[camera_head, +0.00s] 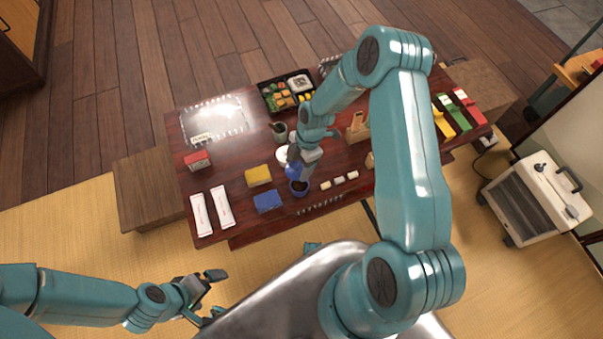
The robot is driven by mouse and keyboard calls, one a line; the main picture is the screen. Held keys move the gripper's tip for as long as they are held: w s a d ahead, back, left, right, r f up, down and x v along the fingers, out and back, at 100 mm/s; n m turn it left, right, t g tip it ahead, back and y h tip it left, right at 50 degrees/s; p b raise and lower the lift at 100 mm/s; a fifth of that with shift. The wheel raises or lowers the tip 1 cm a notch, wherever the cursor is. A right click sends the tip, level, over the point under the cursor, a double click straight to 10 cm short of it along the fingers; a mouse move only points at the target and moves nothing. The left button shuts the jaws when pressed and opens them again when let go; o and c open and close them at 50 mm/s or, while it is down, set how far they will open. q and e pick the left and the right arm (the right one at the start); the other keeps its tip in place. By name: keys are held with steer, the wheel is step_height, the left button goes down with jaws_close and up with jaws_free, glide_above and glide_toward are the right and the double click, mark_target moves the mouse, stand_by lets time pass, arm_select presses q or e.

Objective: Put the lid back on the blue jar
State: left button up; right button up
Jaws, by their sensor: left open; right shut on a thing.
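The blue jar (299,192) stands on the dark wooden table, near its front edge. Its dark opening shows. My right gripper (297,163) is shut on the blue lid (292,172), just behind and above the jar in the picture. The lid looks apart from the jar's rim, though the exact gap is hard to tell. The gripper partly hides the lid. My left gripper (213,294) is open and empty over the tatami, in front of the table.
The table (240,232) also bears a yellow box (258,175), a blue box (267,201), white packets (211,211), a red box (197,160), a bento box (287,93) and small white pieces (339,181). A white round dish (283,154) sits beside my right gripper.

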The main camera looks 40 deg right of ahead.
steer(key=shift+s+d+f+n, duration=0.1)
steer(key=shift+s+f+n, duration=0.05)
steer(key=shift+f, duration=0.3)
steer(key=shift+s+f+n, duration=0.1)
steer(key=shift+f+n, duration=0.05)
steer(key=shift+f, duration=0.7)
step_height(320, 180, down, 5)
steer(key=b, duration=0.3)
steer(key=shift+r+b, duration=0.15)
steer(key=shift+b, duration=0.2)
steer(key=shift+f+b, duration=0.55)
steer(key=shift+f, duration=0.05)
steer(key=shift+d+b, duration=0.15)
steer(key=shift+b, duration=0.15)
steer(key=shift+f+b, duration=0.15)
steer(key=shift+b, duration=0.3)
stand_by(0.4)
stand_by(0.3)
steer(key=o, duration=1.1)
